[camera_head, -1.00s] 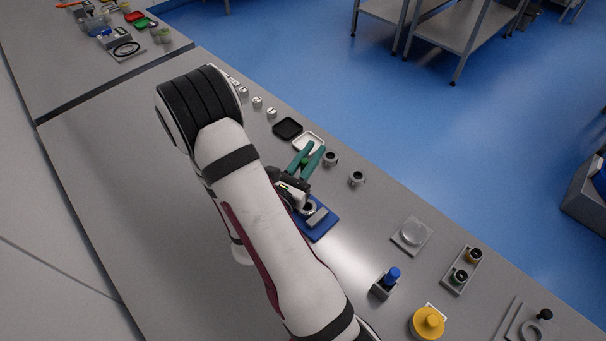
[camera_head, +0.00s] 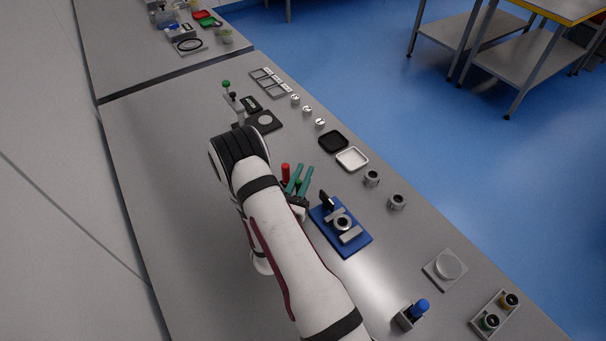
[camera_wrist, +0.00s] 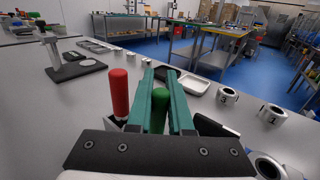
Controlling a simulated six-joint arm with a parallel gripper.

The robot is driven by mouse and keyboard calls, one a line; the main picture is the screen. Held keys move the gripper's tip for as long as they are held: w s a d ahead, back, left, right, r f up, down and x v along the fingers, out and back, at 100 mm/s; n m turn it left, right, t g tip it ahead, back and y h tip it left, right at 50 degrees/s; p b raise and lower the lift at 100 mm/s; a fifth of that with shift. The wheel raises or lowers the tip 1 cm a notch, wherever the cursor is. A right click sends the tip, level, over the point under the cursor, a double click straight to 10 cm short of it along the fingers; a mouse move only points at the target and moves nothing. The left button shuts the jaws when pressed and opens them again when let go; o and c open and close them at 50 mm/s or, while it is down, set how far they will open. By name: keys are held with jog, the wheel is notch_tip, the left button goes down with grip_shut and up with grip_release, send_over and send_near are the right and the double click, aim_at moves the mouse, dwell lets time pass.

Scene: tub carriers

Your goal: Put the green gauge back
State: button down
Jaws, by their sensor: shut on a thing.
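My gripper (camera_head: 302,168) has teal fingers and is shut on the green gauge (camera_wrist: 158,110), a green cylinder whose rounded top shows between the fingers in the wrist view. Its lower end is hidden by the gripper. A red cylinder (camera_wrist: 119,92) stands upright just left of the fingers, and it also shows in the head view (camera_head: 286,170). What lies under the gripper is mostly hidden, so I cannot tell whether the green gauge touches anything below.
A blue fixture (camera_head: 357,246) with a metal ring (camera_head: 342,222) lies right of my gripper. Black (camera_head: 333,141) and white (camera_head: 352,159) trays and two grey rings (camera_head: 372,177) stand along the far edge. A stand with a green knob (camera_head: 227,84) is farther back.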

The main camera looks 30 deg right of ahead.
jog(key=shift+f, duration=0.1)
jog(key=c, duration=0.8)
grip_release()
